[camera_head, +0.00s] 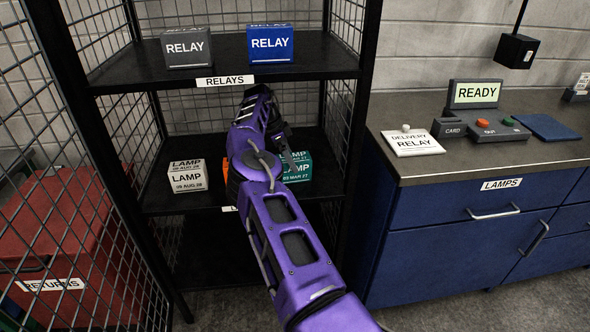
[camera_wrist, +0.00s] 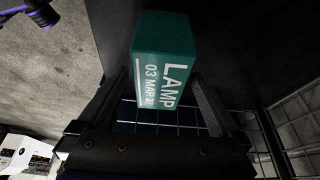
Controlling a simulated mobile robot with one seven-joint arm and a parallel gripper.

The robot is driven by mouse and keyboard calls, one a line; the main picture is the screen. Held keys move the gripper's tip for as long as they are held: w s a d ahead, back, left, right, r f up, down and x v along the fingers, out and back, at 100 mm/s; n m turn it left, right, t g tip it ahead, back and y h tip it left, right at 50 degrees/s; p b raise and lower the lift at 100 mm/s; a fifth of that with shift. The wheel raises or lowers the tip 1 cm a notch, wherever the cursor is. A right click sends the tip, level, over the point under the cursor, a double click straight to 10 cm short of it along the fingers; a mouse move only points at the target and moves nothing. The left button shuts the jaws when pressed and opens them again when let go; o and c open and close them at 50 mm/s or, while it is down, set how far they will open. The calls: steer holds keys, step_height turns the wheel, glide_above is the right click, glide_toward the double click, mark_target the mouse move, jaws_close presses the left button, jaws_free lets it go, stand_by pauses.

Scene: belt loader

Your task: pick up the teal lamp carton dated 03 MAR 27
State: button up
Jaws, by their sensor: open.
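The teal lamp carton (camera_head: 298,170) stands on the middle shelf, right of my arm, its left side hidden by the arm. Its front reads LAMP and a date that looks like 03 MAR 27. In the wrist view the teal carton (camera_wrist: 163,42) shows its lettered face, with the date's last digit hard to read. My gripper (camera_wrist: 161,84) is open, one finger on each side of the carton's lower end in that view. I cannot tell whether the fingers touch it. In the head view my arm mostly hides the gripper.
A white LAMP carton (camera_head: 188,178) with an AUG 28 date stands left on the same shelf. Something orange (camera_head: 225,169) shows behind my arm. Grey (camera_head: 187,48) and blue (camera_head: 270,43) RELAY cartons sit on the upper shelf (camera_head: 315,70). Mesh panels and posts bound the rack. A counter (camera_head: 450,165) stands right.

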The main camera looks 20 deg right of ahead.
steer(key=x, duration=0.4)
steer(key=shift+a, duration=0.15)
steer(key=c, duration=1.4)
steer(key=shift+r, duration=0.15)
